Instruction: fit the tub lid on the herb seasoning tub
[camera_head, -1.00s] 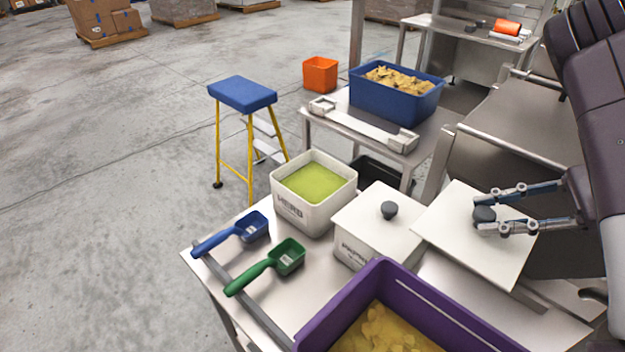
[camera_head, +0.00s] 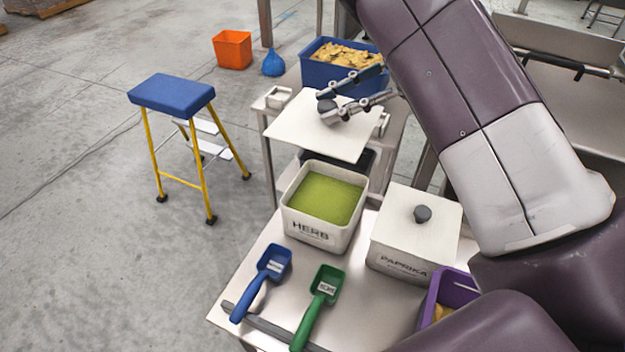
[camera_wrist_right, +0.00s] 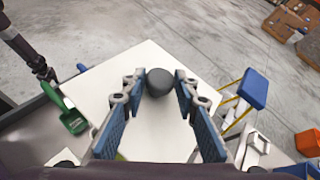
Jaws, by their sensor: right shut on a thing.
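The herb seasoning tub (camera_head: 313,236) is a white square tub marked HERB, open, with green seasoning (camera_head: 326,198) inside. It stands on the steel table in the head view. The tub lid (camera_head: 305,125) is a flat white square with a dark round knob. My right gripper (camera_head: 326,108) is shut on that knob and holds the lid in the air, above and beyond the far side of the tub. In the right wrist view the knob (camera_wrist_right: 160,82) sits between the fingertips and the lid (camera_wrist_right: 150,125) spreads out below.
A lidded PAPRIKA tub (camera_head: 405,262) stands right of the herb tub. A blue scoop (camera_head: 268,272) and a green scoop (camera_head: 322,295) lie in front. A purple crate (camera_head: 452,292) is at lower right. A blue crate (camera_head: 322,72) of chips stands behind; a blue-topped step stool (camera_head: 172,93) stands left.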

